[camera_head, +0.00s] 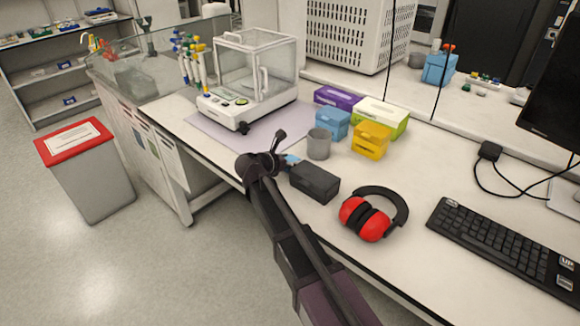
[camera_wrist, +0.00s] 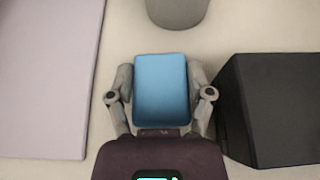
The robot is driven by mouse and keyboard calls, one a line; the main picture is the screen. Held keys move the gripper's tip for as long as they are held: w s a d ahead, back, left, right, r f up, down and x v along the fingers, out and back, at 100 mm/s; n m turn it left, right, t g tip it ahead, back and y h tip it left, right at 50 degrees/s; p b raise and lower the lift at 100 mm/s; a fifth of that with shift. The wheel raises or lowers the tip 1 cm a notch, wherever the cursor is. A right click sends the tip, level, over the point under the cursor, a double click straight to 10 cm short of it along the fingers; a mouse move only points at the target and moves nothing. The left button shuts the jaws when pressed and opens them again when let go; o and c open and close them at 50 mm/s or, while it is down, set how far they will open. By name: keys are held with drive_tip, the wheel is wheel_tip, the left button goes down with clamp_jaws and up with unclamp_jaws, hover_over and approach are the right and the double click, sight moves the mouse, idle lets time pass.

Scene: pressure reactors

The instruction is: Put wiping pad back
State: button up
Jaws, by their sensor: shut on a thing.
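The wiping pad (camera_wrist: 162,90) is a light blue rounded rectangle. In the wrist view it lies between the two fingers of my gripper (camera_wrist: 163,92), which are shut on its left and right sides. In the head view my gripper (camera_head: 282,160) is over the bench, left of a dark box, and only a small blue bit of the pad (camera_head: 292,158) shows beside it. Most of the pad is hidden there by my arm. I cannot tell whether the pad touches the bench top.
A grey cup (camera_head: 319,144) stands just beyond my gripper, and the dark box (camera_head: 315,182) is close on its right. Blue (camera_head: 333,124) and yellow (camera_head: 370,140) boxes stand behind. A balance (camera_head: 250,80) is on a pale mat (camera_head: 222,133) at left. Red earmuffs (camera_head: 368,219) lie nearer.

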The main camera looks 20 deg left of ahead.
drive_tip(key=shift+f, duration=0.45)
drive_tip(key=o, duration=0.9)
drive_tip(key=shift+r, duration=0.25)
